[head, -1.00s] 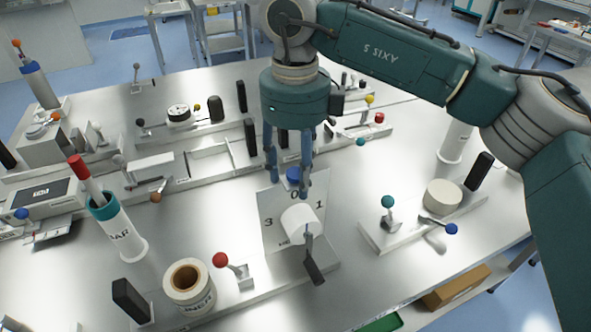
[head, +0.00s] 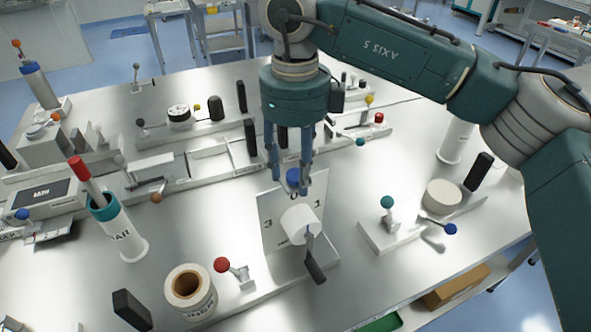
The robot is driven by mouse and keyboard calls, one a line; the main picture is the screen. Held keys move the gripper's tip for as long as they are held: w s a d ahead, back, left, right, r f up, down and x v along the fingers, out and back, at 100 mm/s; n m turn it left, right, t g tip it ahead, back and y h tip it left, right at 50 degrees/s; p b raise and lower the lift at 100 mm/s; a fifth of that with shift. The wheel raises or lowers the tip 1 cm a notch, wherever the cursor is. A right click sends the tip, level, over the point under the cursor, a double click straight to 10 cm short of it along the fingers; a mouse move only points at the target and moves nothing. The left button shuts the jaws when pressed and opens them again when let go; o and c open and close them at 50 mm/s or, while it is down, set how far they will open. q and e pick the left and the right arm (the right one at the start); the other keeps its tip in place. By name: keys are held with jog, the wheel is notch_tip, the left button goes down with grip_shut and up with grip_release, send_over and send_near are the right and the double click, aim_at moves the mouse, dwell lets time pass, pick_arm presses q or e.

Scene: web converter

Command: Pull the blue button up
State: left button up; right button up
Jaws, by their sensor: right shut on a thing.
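The blue button (head: 293,176) is a small blue knob at the top edge of an upright white plate (head: 270,222) marked with numbers, in the middle of the head view. A white cylinder (head: 300,223) with a dark handle sticks out of the plate's front. My right gripper (head: 291,184) points down from above, with one finger on each side of the blue button, and is shut on it. The fingers partly cover the button's sides and the plate's top. My left gripper is not in view.
A white cup-like holder with a red-capped stick (head: 118,228) stands to the left. A red-knobbed lever (head: 222,265) and a roll (head: 190,289) are in front. A block with teal and blue knobs (head: 400,232) is to the right. Bare metal table lies between.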

aim_at(295, 171)
jog(key=shift+r+p, duration=0.35)
jog(key=shift+r, duration=0.5)
jog(key=o, duration=1.6)
jog(key=shift+c, duration=0.2)
jog(key=shift+f, duration=0.1)
jog(key=shift+r+p, duration=1.8)
jog(key=shift+r, duration=1.25)
jog(key=shift+f, duration=0.1)
